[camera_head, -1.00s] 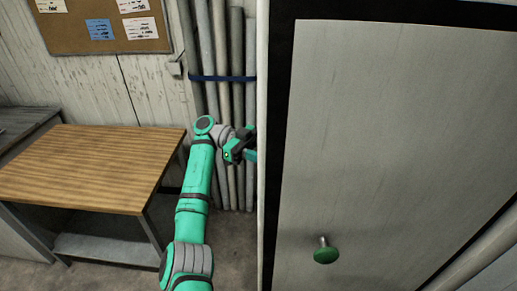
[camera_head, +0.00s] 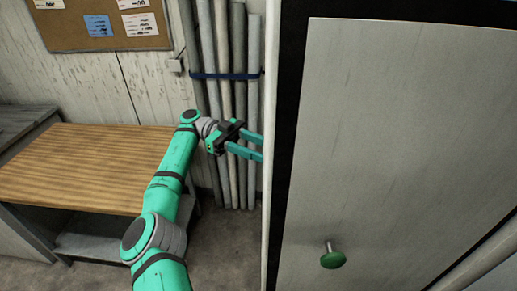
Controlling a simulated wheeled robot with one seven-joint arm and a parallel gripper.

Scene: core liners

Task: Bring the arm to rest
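My arm is green with grey joints and reaches up from the bottom of the head view. My gripper (camera_head: 262,147) is at its end, left of the large panel's edge, with two teal fingers pointing right. The fingers are apart with a gap between them, and I see nothing held. The fingertips come up to the panel's pale edge; I cannot tell whether they touch it or pass behind it.
A pale panel (camera_head: 395,130) with a green knob (camera_head: 333,260) fills the right side. Upright pipes (camera_head: 224,60) tied with a blue strap (camera_head: 225,76) stand behind my gripper. A wooden-topped table (camera_head: 80,165) stands at left, below a cork board (camera_head: 70,30).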

